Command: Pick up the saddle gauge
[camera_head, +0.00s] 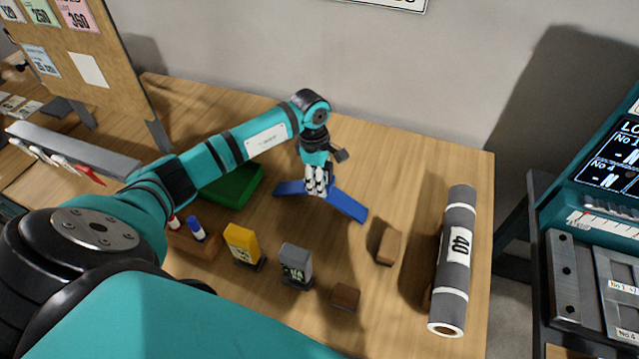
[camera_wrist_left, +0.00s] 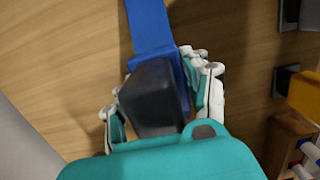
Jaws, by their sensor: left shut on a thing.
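The saddle gauge (camera_head: 343,202) is a blue, bent piece with two arms spreading from a middle part, over the back middle of the wooden table in the head view. My left gripper (camera_head: 316,190) comes down on its middle from above and is shut on it. In the left wrist view the blue gauge (camera_wrist_left: 150,28) runs up from between the white and teal fingers (camera_wrist_left: 165,95), with a dark grey block-shaped part (camera_wrist_left: 152,97) between them. I cannot tell if the gauge touches the table. My right gripper is not in view.
A yellow block (camera_head: 242,244), a grey block (camera_head: 296,266) and brown wooden blocks (camera_head: 388,245) stand in front. A green tray (camera_head: 232,186) lies left of the gauge. A board (camera_head: 95,65) stands at back left.

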